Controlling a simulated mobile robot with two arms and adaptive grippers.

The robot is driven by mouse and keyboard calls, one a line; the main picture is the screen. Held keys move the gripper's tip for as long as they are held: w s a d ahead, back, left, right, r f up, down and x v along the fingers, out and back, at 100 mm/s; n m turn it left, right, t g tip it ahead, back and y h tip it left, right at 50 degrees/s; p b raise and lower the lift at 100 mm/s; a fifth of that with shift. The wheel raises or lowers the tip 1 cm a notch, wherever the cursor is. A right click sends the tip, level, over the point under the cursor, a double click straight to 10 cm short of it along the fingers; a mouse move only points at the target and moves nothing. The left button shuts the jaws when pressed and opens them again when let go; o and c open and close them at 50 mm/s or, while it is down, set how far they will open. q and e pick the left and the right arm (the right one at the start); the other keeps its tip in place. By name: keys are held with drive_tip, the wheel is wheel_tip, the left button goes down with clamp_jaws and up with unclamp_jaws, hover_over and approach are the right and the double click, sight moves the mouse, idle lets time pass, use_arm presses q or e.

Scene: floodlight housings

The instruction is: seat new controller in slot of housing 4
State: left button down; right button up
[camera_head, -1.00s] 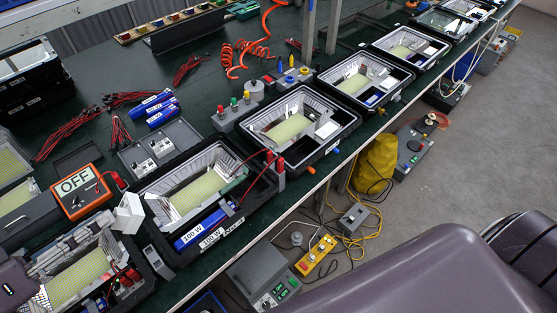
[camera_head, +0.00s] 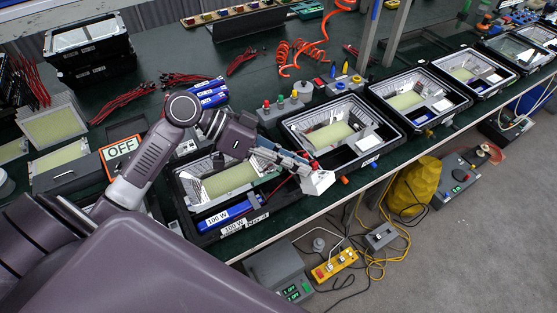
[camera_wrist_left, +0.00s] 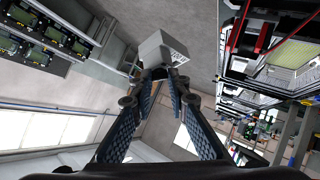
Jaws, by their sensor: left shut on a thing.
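My left gripper (camera_head: 300,166) is shut on a white box-shaped controller (camera_head: 318,183). It holds the controller out past the right front corner of a black housing (camera_head: 245,224) with a blue 100 W unit (camera_head: 228,212) in its front part. In the left wrist view the fingertips (camera_wrist_left: 166,76) close on the white box (camera_wrist_left: 160,48), which has a grid-like face. The arm hides part of that housing. The neighbouring housing (camera_head: 371,160) on the right has a yellow panel and a white unit inside. I cannot read any housing numbers. My right gripper is out of view.
More housings (camera_head: 475,75) continue to the right. Metal uprights (camera_head: 368,35) rise behind.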

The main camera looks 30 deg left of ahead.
use_arm(q)
drive_tip(key=w+a+f+m+g+y, duration=0.2)
drive_tip(key=w+a+f+m+g, duration=0.1)
drive_tip(key=a+f+m, duration=0.4)
wheel_tip(320, 180, down, 2)
drive_tip(key=shift+w+a+y+p, duration=0.3)
drive_tip(key=shift+w+a+y, duration=0.1)
drive_tip(key=shift+a, duration=0.55)
drive_tip(key=shift+s, duration=0.15)
drive_tip(key=shift+s+f+t+y+b, duration=0.2)
drive_tip(key=shift+f+t+b, duration=0.45)
drive_tip(key=shift+f, duration=0.75)
drive_tip(key=shift+s+f+t+y+b, duration=0.1)
drive_tip(key=shift+s+f+t+b, duration=0.15)
drive_tip(key=shift+f+t+b, duration=0.75)
drive_tip(key=shift+f+g+p, duration=0.35)
drive_tip(key=shift+p, duration=0.05)
